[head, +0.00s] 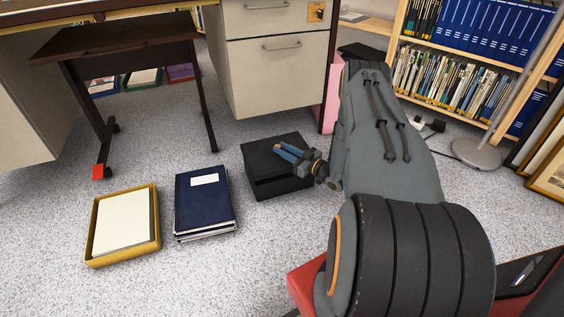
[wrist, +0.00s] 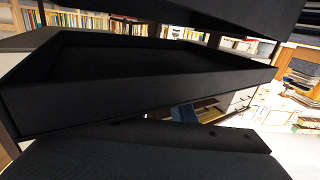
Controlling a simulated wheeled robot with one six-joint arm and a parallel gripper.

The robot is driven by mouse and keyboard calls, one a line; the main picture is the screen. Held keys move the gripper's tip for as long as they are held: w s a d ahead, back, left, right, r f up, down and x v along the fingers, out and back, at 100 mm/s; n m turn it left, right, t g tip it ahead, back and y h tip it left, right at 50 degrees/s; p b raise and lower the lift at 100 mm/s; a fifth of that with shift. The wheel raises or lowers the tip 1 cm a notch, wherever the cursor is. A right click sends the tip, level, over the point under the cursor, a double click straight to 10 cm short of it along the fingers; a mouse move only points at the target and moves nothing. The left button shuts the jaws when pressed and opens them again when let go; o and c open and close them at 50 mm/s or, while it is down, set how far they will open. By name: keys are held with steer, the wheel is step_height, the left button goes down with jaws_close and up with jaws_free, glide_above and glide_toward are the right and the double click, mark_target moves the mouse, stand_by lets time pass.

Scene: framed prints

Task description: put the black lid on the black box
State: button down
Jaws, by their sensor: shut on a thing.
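The black lid (head: 262,150) shows in the head view as a flat dark top above the black box (head: 286,187), with a dark gap near their front left corner. My gripper (head: 283,151), with blue fingers, reaches in from the right over this top and is shut on the lid. Its exact grip is hard to see, black against black. In the wrist view large black panels fill the picture, including a shallow walled form seen close up; I cannot tell which panel is lid and which is box. Whether the lid touches the box all round is hidden.
A dark blue stack of binders or books (head: 204,202) lies left of the box. A yellow tray (head: 153,240) with white paper lies further left. A drawer cabinet (head: 275,80) stands behind. Carpet in front of the box is clear.

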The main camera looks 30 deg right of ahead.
steer(key=shift+f+b, duration=1)
steer(key=shift+f, duration=1.25)
steer(key=shift+f, duration=0.5)
steer(key=c, duration=1.5)
jaws_free()
